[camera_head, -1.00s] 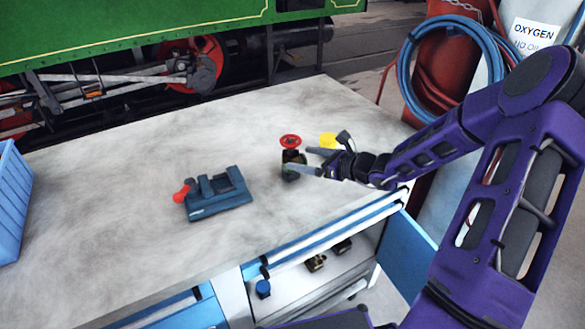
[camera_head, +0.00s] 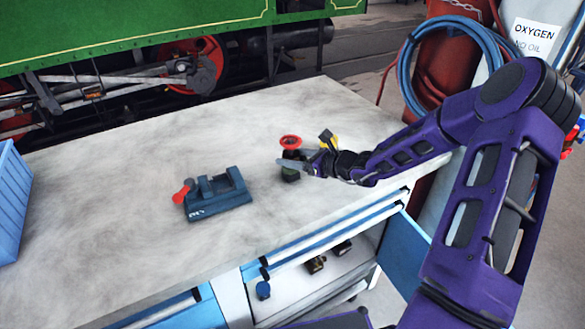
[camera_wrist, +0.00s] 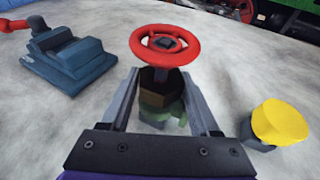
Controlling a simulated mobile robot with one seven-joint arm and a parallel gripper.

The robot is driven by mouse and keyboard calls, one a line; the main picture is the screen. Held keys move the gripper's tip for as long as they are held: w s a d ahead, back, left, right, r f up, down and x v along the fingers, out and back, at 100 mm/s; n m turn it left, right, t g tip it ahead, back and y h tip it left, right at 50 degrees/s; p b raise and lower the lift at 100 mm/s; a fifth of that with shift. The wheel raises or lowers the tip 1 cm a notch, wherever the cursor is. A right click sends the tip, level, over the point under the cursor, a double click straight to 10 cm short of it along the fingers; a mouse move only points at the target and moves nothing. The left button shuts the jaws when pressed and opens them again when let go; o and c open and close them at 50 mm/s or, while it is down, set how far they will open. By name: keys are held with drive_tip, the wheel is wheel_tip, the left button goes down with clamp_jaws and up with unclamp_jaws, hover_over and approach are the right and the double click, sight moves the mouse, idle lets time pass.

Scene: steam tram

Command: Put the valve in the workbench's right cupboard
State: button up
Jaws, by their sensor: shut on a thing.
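The valve (camera_head: 290,143) has a red handwheel over a dark green and brown body and stands upright on the workbench top (camera_head: 120,190). It also shows in the wrist view (camera_wrist: 165,47), with its body between the two fingers. My gripper (camera_head: 285,162) is shut on the valve's body, low over the bench top. In the wrist view the fingers (camera_wrist: 163,105) flank the body below the handwheel. The right cupboard (camera_head: 310,290) is below the bench top, with its blue door (camera_head: 405,250) swung open. Several small dark and brass fittings (camera_head: 316,264) lie inside.
A blue vise (camera_head: 215,195) with a red handle stands left of the valve. A yellow-topped part (camera_wrist: 280,122) stands close right of my gripper. A blue crate (camera_head: 12,205) is at the left edge. The bench's front left is clear.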

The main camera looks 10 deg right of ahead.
clamp_jaws()
drive_tip(key=shift+r, duration=0.15)
